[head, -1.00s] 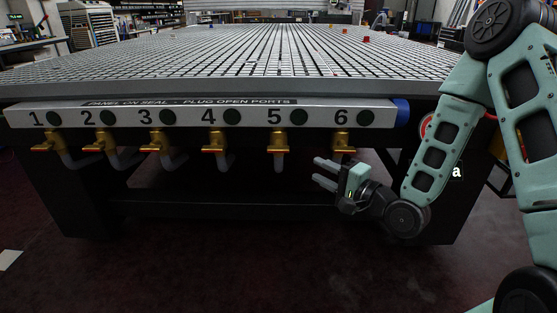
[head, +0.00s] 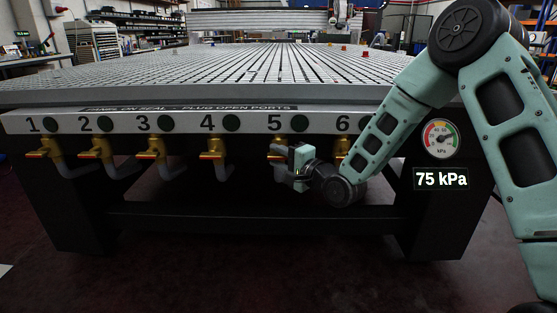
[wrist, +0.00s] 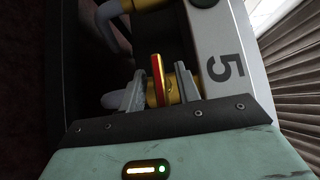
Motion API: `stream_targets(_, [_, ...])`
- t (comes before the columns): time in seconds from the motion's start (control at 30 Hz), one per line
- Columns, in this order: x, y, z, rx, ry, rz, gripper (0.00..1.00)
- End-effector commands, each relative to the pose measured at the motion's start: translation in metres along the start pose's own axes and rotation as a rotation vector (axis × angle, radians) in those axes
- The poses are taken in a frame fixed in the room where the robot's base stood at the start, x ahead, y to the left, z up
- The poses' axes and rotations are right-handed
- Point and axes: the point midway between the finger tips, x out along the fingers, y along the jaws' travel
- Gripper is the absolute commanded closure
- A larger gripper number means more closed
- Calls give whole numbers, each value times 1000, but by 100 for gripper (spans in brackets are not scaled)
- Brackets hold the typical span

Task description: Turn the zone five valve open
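The zone five valve is a brass body with a red handle (wrist: 157,78), under the "5" label on the front rail. In the head view its brass body (head: 276,146) is partly hidden by my gripper (head: 287,162). In the wrist view my gripper (wrist: 157,90) is open. Its two grey fingers stand on either side of the red handle, with space between the fingers and the handle. The handle appears to run roughly parallel to the fingers. In the head view its exact angle is hidden.
Brass valves with red handles stand beside it, zone four (head: 213,148) to the left and zone six (head: 343,145) to the right, partly behind my arm. A gauge (head: 441,139) with a "75 kPa" display (head: 442,179) is at the right. The slotted table top (head: 200,77) lies above.

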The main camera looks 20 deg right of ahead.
Motion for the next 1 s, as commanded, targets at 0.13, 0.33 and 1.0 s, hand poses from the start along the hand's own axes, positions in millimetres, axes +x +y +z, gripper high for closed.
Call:
stream_targets(0.13, [2,0,0,0,0,0,67])
stream_targets(0.33, [2,0,0,0,0,0,84])
stream_targets(1.0, [1,-7,0,-104,-1,105,100])
